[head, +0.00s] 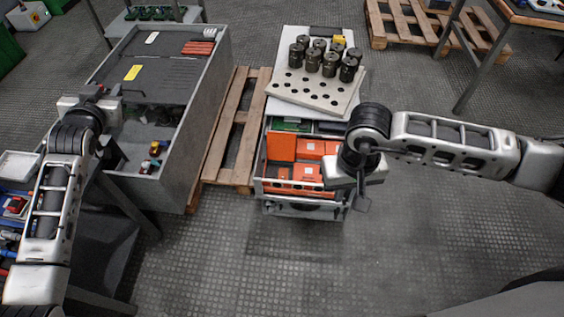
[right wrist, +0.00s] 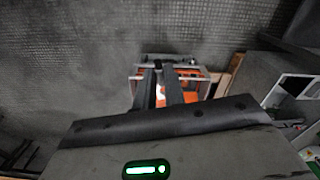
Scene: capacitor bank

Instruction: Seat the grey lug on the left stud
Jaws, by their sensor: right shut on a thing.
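My right gripper (head: 362,200) hangs by the front right corner of the cabinet with orange blocks (head: 296,172). In the right wrist view its two dark fingers (right wrist: 160,85) are close together, with a small dark tip (right wrist: 158,66) between their ends. I cannot make out clearly whether this held piece is the grey lug. I cannot pick out the left stud in either view. My left gripper (head: 110,94) is over the grey bin at the left; its small, dark fingers do not show whether they are open or shut.
A pale rack (head: 315,94) with holes and several dark cylinders stands at the back of the cabinet. The large grey bin (head: 190,110) holds small coloured parts. A wooden pallet (head: 236,130) lies between bin and cabinet. The floor in front and to the right is clear.

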